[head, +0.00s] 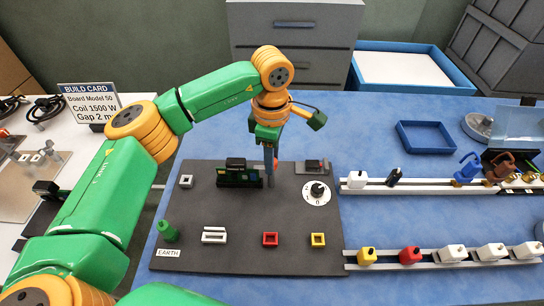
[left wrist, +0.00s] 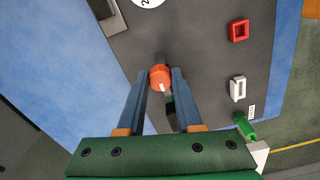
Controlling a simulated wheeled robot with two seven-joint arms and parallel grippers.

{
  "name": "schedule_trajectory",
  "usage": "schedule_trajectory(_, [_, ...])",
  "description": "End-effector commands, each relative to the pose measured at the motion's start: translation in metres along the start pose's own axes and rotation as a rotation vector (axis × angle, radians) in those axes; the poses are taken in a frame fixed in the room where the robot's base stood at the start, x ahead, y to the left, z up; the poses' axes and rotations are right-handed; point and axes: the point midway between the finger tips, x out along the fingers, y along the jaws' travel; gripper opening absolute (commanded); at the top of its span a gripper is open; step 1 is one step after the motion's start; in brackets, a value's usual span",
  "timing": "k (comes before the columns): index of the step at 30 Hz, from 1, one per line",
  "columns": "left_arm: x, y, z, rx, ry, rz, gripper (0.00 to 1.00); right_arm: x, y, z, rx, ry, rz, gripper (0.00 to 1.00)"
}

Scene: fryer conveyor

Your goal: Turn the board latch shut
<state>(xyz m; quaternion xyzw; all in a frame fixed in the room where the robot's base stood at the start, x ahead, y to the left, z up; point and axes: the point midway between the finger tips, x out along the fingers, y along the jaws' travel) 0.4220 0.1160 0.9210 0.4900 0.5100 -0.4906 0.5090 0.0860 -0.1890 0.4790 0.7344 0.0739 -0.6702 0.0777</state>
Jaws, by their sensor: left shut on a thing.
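The dark grey board (head: 215,258) lies on the blue table; it also shows in the left wrist view (left wrist: 205,55). The board latch is an orange-red round knob with a white mark (left wrist: 160,78), near the board's upper middle. In the head view only a sliver of orange-red shows beside my fingers. My left gripper (head: 270,182) points down over the board. In the left wrist view its two blue-grey fingers (left wrist: 161,85) stand on either side of the knob and are shut on it. The latch's exact angle is hard to read. My right gripper is not in view.
A black-and-green block (head: 238,174) stands just left of my gripper, and a white dial (head: 317,193) lies close to its right. Red (head: 270,240) and yellow (head: 318,240) square frames sit at the front. Rails with connectors (head: 440,185) run to the right.

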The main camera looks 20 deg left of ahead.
Motion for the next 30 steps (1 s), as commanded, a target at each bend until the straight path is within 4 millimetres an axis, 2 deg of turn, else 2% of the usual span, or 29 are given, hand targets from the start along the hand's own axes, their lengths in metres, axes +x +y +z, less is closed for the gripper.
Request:
schedule_trajectory(8, [-0.003, 0.002, 0.0, -0.002, -0.001, 0.009, 0.0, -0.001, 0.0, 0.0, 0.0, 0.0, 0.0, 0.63])
schedule_trajectory(9, [-0.003, 0.002, 0.0, -0.002, -0.001, 0.008, 0.42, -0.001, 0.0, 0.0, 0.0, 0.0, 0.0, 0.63])
schedule_trajectory(12, [-0.002, 0.001, 0.0, -0.002, -0.001, 0.006, 0.64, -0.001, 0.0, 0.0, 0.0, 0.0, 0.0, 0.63])
schedule_trajectory(21, [-0.004, 0.001, 0.0, -0.002, -0.001, 0.005, 0.64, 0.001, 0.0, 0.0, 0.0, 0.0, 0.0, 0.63])
schedule_trajectory(23, [-0.013, 0.002, 0.0, -0.002, -0.001, 0.007, 0.64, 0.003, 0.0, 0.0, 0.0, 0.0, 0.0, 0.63])
schedule_trajectory(30, [-0.062, 0.001, 0.0, -0.003, -0.002, 0.007, 0.64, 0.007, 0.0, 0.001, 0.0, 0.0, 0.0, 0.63])
